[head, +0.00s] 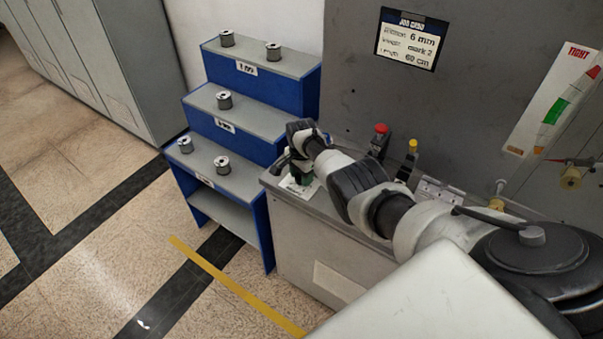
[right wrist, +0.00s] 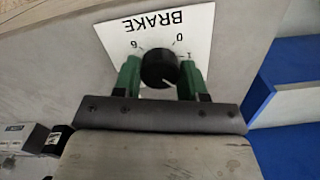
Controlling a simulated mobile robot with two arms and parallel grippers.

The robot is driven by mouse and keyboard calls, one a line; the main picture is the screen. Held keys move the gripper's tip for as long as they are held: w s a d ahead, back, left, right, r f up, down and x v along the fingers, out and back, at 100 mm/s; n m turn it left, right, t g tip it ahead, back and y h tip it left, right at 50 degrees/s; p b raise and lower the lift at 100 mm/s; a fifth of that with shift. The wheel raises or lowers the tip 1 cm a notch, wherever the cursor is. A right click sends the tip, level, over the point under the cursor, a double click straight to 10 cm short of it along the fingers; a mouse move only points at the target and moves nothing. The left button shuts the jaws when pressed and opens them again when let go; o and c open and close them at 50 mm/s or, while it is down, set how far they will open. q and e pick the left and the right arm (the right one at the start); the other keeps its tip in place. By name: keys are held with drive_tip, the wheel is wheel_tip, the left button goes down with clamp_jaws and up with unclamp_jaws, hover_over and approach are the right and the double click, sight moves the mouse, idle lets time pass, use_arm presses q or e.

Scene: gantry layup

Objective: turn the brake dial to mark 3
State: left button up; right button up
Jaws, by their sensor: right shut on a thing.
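The brake dial is a round black knob (right wrist: 159,69) on a white plate (right wrist: 118,36) labelled BRAKE, seen upside down in the right wrist view. The marks 0, 1 and 6 show; the others are hidden by my gripper and the knob. A short pale line shows on the knob's lower edge, on the side toward my palm. My right gripper (right wrist: 159,78) has its green fingers on both sides of the knob, shut on it. In the head view my right gripper (head: 300,170) is at the cabinet top's left end, over the plate (head: 291,188). My left gripper is not in view.
A blue stepped rack (head: 232,120) with several spools stands left of the grey cabinet (head: 318,265). A red button (head: 381,129) and a yellow-topped post (head: 413,146) stand behind my right arm. A job card (head: 411,38) and a TIGHT gauge (head: 555,100) are on the panel.

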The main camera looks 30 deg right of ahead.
drive_tip(key=m, duration=0.3)
drive_tip(key=shift+r+m, duration=0.1)
drive_tip(key=shift+m, duration=2.3)
drive_tip(key=shift+d, duration=0.1)
drive_tip(key=o, duration=0.9)
drive_tip(key=shift+p, duration=0.3)
